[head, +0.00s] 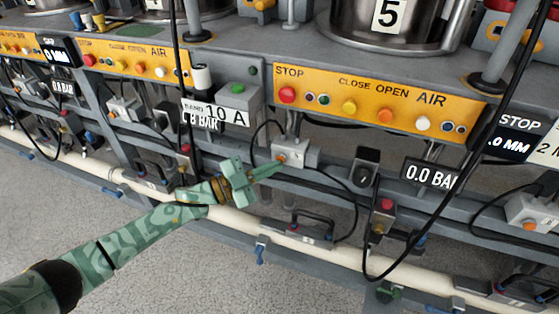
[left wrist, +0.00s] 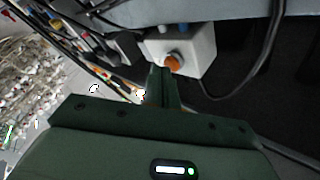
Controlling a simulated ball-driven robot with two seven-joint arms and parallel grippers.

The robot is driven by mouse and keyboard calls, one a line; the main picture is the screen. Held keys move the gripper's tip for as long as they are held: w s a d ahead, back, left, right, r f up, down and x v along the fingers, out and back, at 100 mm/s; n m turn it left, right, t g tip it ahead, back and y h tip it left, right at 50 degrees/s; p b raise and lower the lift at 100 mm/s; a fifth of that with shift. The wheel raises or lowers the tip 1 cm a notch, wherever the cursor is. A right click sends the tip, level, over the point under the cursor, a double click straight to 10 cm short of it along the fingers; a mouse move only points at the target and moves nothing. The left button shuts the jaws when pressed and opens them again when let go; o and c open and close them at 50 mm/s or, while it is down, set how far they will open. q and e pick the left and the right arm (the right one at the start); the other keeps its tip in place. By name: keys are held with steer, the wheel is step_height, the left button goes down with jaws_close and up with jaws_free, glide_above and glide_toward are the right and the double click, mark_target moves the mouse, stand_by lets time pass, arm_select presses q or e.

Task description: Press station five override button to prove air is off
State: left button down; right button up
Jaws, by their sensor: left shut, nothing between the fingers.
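The station five override button looks to be the orange button (head: 282,158) on a small light-grey box (head: 300,154) below the orange panel. My left gripper (head: 277,166) is shut and empty, its fingertips right at the button in the head view. In the left wrist view the orange button (left wrist: 174,62) on its grey box (left wrist: 190,48) shows just beyond the fingertips (left wrist: 160,70). I cannot tell whether they touch it. A display (head: 432,174) to the right reads 0.0 BAR. My right gripper is not in view.
An orange panel (head: 462,112) with STOP, CLOSE, OPEN and AIR labels sits above, under the vessel marked 5 (head: 388,14). Black cables (head: 380,272) hang in front of the rail. A cream pipe (head: 340,255) runs below, and the floor (head: 190,270) is clear.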

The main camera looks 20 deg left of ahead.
arm_select(q)
steer(key=shift+w, duration=0.15)
stand_by(0.5)
steer(key=shift+s+p, duration=0.5)
steer(key=shift+s, duration=0.35)
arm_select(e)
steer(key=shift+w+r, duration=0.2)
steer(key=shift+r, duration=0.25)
